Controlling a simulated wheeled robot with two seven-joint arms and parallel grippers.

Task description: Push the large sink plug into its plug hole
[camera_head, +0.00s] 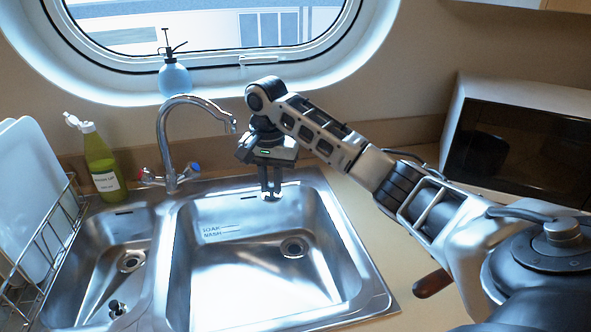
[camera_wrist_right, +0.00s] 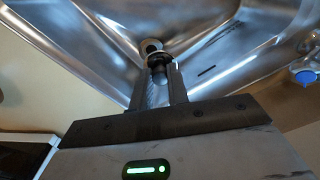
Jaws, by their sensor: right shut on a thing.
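My right gripper (camera_head: 270,196) points down over the back of the large sink bowl (camera_head: 220,285), left of and behind its plug hole (camera_head: 293,247). In the right wrist view my right gripper (camera_wrist_right: 160,75) is shut on the large sink plug (camera_wrist_right: 152,46), a small dark and metallic piece at the fingertips. In the head view the plug is mostly hidden by the fingers. The large plug hole is uncovered. My left gripper is not in view.
A tap (camera_head: 165,140) arches just left of my right gripper. A smaller bowl at left has its own hole (camera_head: 132,262) and a small dark plug (camera_head: 117,309). A green bottle (camera_head: 100,165), dish rack (camera_head: 50,235) and microwave (camera_head: 515,140) stand around the sink.

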